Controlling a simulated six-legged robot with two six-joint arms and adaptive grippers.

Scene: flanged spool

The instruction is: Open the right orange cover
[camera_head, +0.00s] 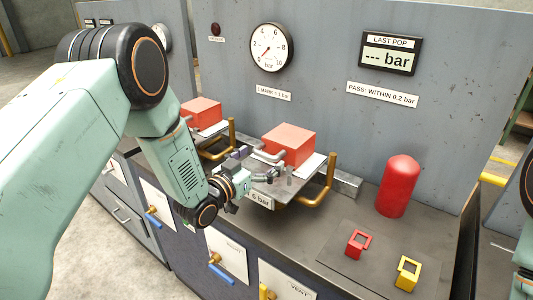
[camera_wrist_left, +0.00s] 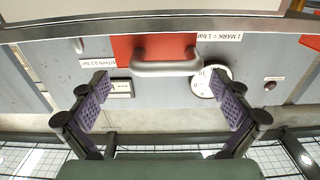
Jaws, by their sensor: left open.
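The right orange cover (camera_head: 291,142) is a box-shaped orange-red lid on a metal plate, lying closed. A grey bar handle (camera_head: 268,156) sticks out from its near side. In the left wrist view the cover (camera_wrist_left: 150,45) and its handle (camera_wrist_left: 165,68) appear upside down, centred ahead of the jaws. My left gripper (camera_head: 260,165) is just in front of the handle, open, with purple-padded fingers; they also show in the wrist view (camera_wrist_left: 167,95), wide apart on either side of the handle, with nothing held. My right gripper is out of view.
A second orange cover (camera_head: 203,113) is to the left. Brass pipes (camera_head: 321,188) flank the right cover. A red cylinder (camera_head: 398,186), a red block (camera_head: 357,244) and a yellow block (camera_head: 407,273) stand at right. A gauge (camera_head: 271,47) and display (camera_head: 390,55) are on the back panel.

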